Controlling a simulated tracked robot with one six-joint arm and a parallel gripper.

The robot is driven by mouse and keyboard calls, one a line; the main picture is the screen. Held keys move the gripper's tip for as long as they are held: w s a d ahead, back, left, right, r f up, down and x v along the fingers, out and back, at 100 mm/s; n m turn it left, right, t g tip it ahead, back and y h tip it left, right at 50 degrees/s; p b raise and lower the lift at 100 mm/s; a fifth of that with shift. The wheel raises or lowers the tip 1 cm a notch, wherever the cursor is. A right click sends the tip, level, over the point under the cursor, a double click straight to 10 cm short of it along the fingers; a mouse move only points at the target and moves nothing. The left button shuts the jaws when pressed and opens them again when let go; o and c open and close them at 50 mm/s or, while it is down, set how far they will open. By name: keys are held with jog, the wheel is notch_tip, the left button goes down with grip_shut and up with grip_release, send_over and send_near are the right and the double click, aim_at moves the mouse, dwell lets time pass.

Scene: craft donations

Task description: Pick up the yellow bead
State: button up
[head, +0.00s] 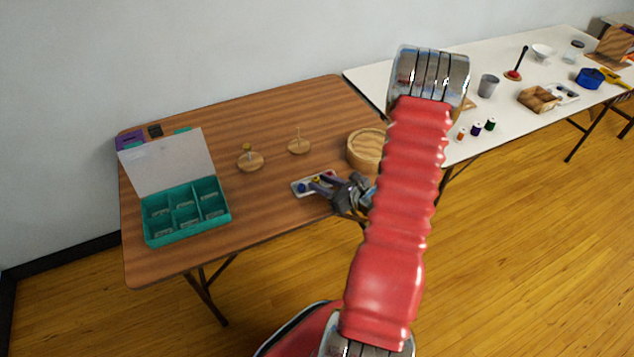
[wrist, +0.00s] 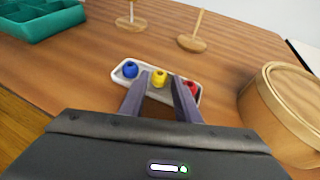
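The yellow bead (wrist: 159,78) sits in a small white tray (wrist: 116,79), between a blue bead (wrist: 131,69) and a red bead (wrist: 190,88). My gripper (wrist: 161,80) is open, and its two dark fingers show on either side of the yellow bead in the wrist view. I cannot tell whether the fingers touch it or how high above it they are. In the head view my gripper (head: 324,184) is over the right part of the tray (head: 297,191), hiding some of it. Another yellow bead (head: 247,147) is on a peg stand.
Two round wooden peg stands (head: 250,162) (head: 299,147) stand behind the tray. A round wooden box (head: 367,150) is to the right. An open teal compartment box (head: 187,222) is at the left. The tabletop (head: 262,205) between the teal box and tray is clear.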

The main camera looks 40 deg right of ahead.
jog(key=shift+s+a+f, duration=0.1)
jog(key=shift+s+f, duration=0.05)
jog(key=shift+f, duration=0.1)
jog(key=shift+c, duration=0.2)
grip_shut()
jog(key=shift+r, duration=0.15)
notch_tip(320, 180, up, 10)
dwell(0.5)
dwell(0.5)
